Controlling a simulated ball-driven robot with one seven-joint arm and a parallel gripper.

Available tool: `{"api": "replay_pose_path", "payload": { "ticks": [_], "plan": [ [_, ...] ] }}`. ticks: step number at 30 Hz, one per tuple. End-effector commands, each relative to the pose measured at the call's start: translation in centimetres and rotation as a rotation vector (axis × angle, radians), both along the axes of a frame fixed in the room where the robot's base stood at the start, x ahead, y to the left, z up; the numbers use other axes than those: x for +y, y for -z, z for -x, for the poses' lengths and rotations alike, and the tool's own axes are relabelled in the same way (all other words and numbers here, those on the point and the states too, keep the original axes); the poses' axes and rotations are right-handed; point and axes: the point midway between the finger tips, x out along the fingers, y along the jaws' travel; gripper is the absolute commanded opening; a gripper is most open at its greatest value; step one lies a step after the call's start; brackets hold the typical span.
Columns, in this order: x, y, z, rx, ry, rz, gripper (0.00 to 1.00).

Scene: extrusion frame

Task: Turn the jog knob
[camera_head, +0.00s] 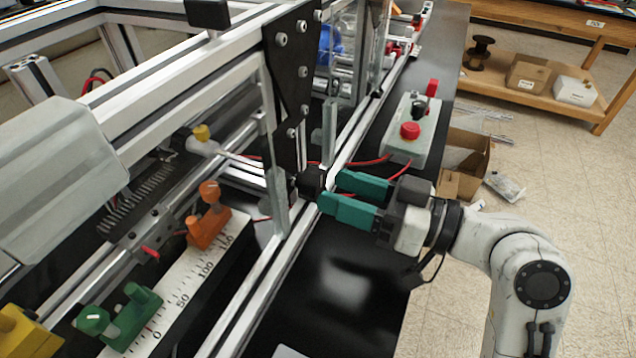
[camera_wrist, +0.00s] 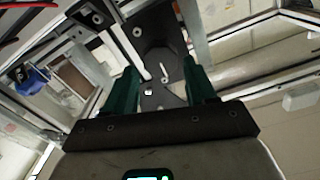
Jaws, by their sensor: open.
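A dark block-like part, apparently the jog knob (camera_head: 311,181), sits on the frame's upright just beyond my fingertips in the head view. In the wrist view a dark round knob face (camera_wrist: 160,58) with a short white mark lies between the fingers. My gripper (camera_head: 331,190) has two teal fingers, spread apart and pointing left at the knob. In the wrist view my gripper (camera_wrist: 163,78) is open, with one finger on each side of the knob. I cannot tell whether either finger touches it.
The aluminium extrusion frame (camera_head: 243,302) runs along the bench beside my gripper. A grey control box (camera_head: 424,139) with a red button and red cables stands behind. Orange (camera_head: 207,230) and green (camera_head: 135,312) clamps sit on a ruled scale inside the frame. The black bench top (camera_head: 345,300) in front is clear.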

Motion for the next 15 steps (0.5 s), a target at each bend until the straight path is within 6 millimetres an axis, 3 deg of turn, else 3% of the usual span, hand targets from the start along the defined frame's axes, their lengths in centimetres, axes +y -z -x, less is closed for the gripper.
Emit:
{"api": "replay_pose_path", "payload": {
  "ticks": [6,15],
  "plan": [
    [-3.4,0.1,1.1,0.0,0.004,-0.001,0.56],
    [-4.7,0.0,1.7,0.0,0.001,0.0,0.56]
  ]
}}
